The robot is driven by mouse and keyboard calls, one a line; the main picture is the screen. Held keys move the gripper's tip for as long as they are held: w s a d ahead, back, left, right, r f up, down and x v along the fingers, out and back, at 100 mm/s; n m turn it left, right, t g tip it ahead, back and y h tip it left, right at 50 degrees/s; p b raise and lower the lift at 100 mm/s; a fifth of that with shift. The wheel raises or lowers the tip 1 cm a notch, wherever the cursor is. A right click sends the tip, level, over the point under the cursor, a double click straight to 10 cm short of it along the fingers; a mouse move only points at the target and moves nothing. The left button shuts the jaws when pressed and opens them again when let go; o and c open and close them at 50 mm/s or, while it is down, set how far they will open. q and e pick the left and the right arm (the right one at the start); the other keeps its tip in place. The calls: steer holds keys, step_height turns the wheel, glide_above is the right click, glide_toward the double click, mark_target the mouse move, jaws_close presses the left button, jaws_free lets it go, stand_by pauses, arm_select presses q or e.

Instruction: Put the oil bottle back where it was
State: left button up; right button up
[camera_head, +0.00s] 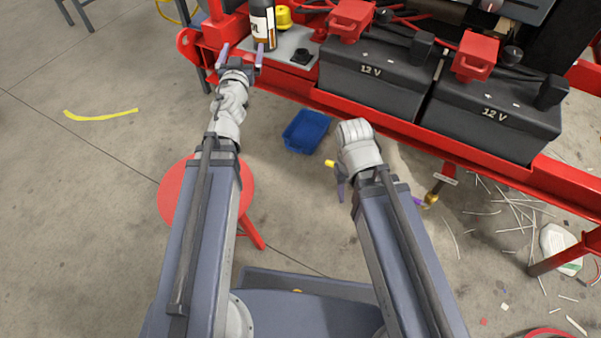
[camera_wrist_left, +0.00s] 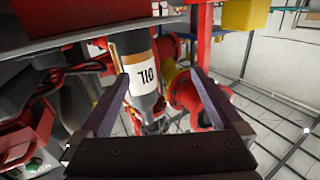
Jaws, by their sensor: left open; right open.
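The oil bottle (camera_head: 262,22), dark with a white and orange label, stands upright on a grey plate (camera_head: 292,46) at the top of the head view. In the left wrist view the bottle (camera_wrist_left: 143,78) appears upside down, between the two finger lines and nearer the left one.
A yellow-capped item (camera_head: 283,17) stands right of the bottle, and a small black part (camera_head: 301,56) lies on the plate. Two black 12 V batteries (camera_head: 375,75) fill the red frame (camera_head: 400,124) to the right. A blue bin (camera_head: 307,131) and red stool (camera_head: 243,190) are below.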

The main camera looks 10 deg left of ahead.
arm_select(q)
steer(key=s+d+f+g+y, duration=0.1)
steer(key=s+d+f+g, duration=0.4)
steer(key=f, duration=0.3)
steer(key=s+d+f+g+y, duration=0.1)
steer(key=s+d+f+g, duration=0.4)
steer(key=f, duration=0.4)
steer(key=s+d+f+m+g+h, duration=0.2)
steer(key=s+d+f+m+g, duration=0.3)
steer(key=s, duration=1)
steer(key=d+g, duration=0.3)
steer(key=d, duration=0.2)
steer(key=shift+s+h, duration=0.25)
steer(key=shift+h, duration=0.15)
